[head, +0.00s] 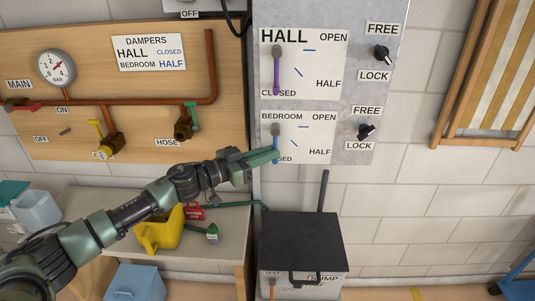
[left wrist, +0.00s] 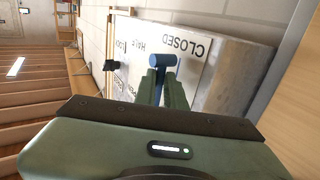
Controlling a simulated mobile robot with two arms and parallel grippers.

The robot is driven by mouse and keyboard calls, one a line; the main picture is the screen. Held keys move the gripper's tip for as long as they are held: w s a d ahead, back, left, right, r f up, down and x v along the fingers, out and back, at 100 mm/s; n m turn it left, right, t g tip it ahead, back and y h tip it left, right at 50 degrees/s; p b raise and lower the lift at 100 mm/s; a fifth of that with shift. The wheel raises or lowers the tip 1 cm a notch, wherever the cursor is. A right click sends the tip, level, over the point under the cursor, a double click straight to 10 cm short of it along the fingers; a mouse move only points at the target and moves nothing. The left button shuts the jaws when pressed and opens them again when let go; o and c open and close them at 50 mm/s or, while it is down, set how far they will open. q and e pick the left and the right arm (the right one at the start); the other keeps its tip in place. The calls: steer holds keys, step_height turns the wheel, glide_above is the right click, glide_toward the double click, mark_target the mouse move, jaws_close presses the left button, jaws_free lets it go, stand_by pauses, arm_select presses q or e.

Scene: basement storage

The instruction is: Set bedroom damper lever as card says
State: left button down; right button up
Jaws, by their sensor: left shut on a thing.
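The bedroom damper lever (head: 275,142) is blue and hangs straight down from its grey pivot, towards the CLOSED mark of the BEDROOM plate (head: 298,118). My left gripper (head: 273,156) is shut on its lower end and hides part of the CLOSED word. In the left wrist view the blue lever handle (left wrist: 162,60) sits between the fingertips of my left gripper (left wrist: 163,76). The dampers card (head: 149,52) reads HALL CLOSED, BEDROOM HALF. The bedroom knob (head: 365,131) is black, between FREE and LOCK labels; its exact setting is unclear. My right gripper is out of view.
The purple hall lever (head: 276,75) hangs down at CLOSED just above. Its black knob (head: 381,54) is to the right. A dark-topped box (head: 301,240) stands below the panel. A yellow can (head: 158,232) is on the bench under my left arm.

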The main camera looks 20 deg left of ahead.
arm_select(q)
steer(key=d+n+t+b, duration=0.1)
steer(key=n+t+b, duration=0.1)
steer(key=b, duration=0.2)
steer(key=w+d+n+t+h+b, duration=0.1)
steer(key=d+n+t+b, duration=0.1)
steer(key=n+t+b, duration=0.1)
steer(key=d+n+t+b, duration=0.1)
steer(key=n+t+b, duration=0.1)
steer(key=b, duration=0.4)
steer(key=shift+w+d+r+n+t, duration=0.15)
steer(key=shift+d+n+t, duration=0.15)
steer(key=shift+t, duration=0.1)
steer(key=shift+r, duration=0.1)
steer(key=c, duration=1.5)
jaws_free()
